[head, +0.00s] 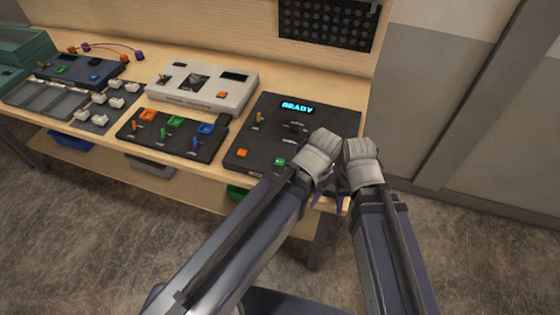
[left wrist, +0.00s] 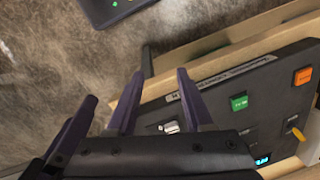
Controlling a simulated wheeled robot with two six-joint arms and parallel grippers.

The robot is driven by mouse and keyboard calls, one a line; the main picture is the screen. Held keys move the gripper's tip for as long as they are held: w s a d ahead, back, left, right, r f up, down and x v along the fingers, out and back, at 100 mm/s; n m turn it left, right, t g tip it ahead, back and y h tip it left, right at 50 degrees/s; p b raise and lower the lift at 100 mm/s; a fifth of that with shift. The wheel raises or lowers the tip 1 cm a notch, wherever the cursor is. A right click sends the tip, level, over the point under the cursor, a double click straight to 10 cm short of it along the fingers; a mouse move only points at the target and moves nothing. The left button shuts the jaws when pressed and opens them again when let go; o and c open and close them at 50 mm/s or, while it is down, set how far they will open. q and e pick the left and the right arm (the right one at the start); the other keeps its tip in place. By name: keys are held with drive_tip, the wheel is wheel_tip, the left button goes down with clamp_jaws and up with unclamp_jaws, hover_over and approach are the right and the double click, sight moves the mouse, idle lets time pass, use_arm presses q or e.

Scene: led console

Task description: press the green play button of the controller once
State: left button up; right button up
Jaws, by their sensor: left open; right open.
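The controller (head: 272,140) is a dark box at the table's right end with a lit "READY" display (head: 297,107). Its green play button (head: 280,161) sits near the front edge, right of an orange button (head: 242,153). The green button also shows in the left wrist view (left wrist: 239,103), uncovered and right of the fingers. My left gripper (left wrist: 158,88) is open with nothing held, over the controller's front right part, apart from the green button. My right gripper (head: 342,194) is open close beside it, at the front right corner. The hands hide the controller's right front part.
A pale console (head: 212,92) and a dark panel with coloured switches (head: 165,140) stand left of the controller. A yellow toggle (head: 259,117) stands up from the controller. The two hands nearly touch in the head view. Open floor lies right of the table.

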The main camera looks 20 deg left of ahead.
use_arm(q)
clamp_jaws()
idle(1.3)
